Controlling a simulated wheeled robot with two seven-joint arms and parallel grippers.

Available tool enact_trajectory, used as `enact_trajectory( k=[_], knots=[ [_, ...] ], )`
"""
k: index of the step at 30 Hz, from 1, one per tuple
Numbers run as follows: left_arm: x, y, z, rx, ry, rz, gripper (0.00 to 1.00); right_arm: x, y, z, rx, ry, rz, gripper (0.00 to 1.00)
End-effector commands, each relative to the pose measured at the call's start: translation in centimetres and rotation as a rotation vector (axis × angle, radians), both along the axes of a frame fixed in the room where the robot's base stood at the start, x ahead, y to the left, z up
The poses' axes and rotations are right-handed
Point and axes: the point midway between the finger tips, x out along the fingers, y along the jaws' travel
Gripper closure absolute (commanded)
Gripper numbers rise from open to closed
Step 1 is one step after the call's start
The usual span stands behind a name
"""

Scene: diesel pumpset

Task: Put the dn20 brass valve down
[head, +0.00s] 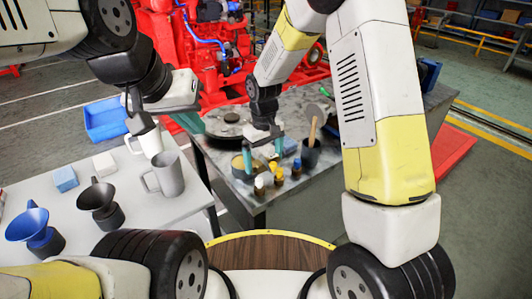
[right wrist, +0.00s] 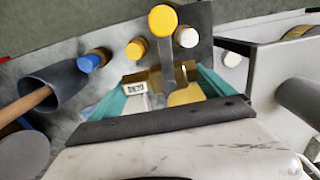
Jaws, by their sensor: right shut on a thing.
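The brass valve (right wrist: 155,80) sits between the teal fingers of my right gripper (right wrist: 168,78) in the right wrist view. A grey lever with a round yellow end (right wrist: 163,20) sticks out from it, and a white label is beside it. In the head view my right gripper (head: 262,157) points down over the grey bench, and the valve is mostly hidden there. I cannot tell whether it touches the bench. My left gripper (head: 163,124) looks open, with its fingers apart, just above and behind a white mug (head: 150,143).
Small capped bottles (head: 279,175) and a dark cup with a wooden handle (head: 311,152) stand close to my right gripper. The white table (head: 150,220) holds a grey mug (head: 168,177) and two coffee drippers.

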Motion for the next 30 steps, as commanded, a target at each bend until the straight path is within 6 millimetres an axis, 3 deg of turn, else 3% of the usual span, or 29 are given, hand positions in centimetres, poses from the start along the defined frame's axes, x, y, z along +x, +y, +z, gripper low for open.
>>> enact_trajectory(
  k=[12,23,24,30],
  knots=[
    [0.0,0.0,0.0,0.0,0.0,0.0,1.0,0.0,-0.1,-4.2,-0.001,-0.001,-0.001,0.77],
    [0.0,0.0,0.0,0.0,0.0,0.0,1.0,0.1,0.0,-4.6,0.0,-0.001,-0.001,0.77],
    [0.0,0.0,0.0,0.0,0.0,0.0,1.0,0.0,-0.1,-4.6,0.0,-0.001,-0.002,0.0],
    [0.0,0.0,0.0,0.0,0.0,0.0,1.0,0.0,-0.1,-4.6,0.0,-0.001,-0.002,0.0]
  ],
)
